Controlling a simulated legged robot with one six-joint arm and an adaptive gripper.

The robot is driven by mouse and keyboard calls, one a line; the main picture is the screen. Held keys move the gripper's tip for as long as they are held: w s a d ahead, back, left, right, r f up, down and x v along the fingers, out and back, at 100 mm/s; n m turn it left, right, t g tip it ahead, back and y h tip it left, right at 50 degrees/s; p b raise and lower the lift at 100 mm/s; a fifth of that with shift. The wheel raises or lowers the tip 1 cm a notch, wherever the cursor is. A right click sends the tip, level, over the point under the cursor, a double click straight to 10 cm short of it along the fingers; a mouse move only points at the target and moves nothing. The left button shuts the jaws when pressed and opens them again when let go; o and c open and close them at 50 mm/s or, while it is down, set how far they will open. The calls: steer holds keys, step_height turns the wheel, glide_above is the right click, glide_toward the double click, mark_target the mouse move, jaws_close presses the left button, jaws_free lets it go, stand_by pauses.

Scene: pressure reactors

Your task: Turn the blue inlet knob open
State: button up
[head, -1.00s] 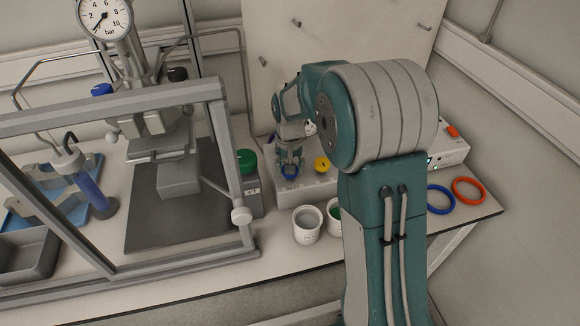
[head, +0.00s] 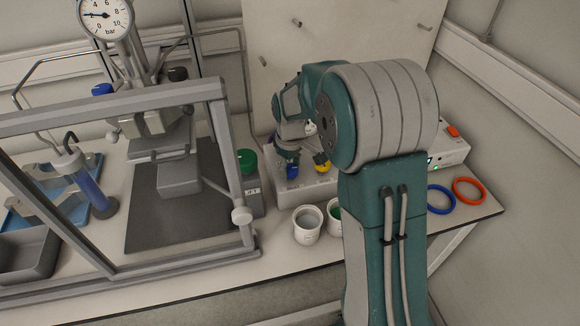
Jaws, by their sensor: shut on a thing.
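The blue inlet knob (head: 292,172) sits on the front of the long white box (head: 322,186) at the back of the bench. My gripper (head: 289,159) reaches down to it from above and is shut on it. The fingers partly cover the knob, so only its lower part shows clearly. A yellow knob (head: 322,162) is just to the right on the same box.
A grey frame (head: 225,160) encloses the reactor at the left. White cups (head: 307,224) stand in front of the box. Blue (head: 440,199) and orange (head: 468,191) rings lie at the right.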

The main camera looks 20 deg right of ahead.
mark_target(289, 168)
steer(key=shift+f+n, duration=0.1)
steer(key=shift+n, duration=0.5)
steer(key=o, duration=1.1)
steer(key=shift+o, duration=0.2)
step_height(289, 168, up, 12)
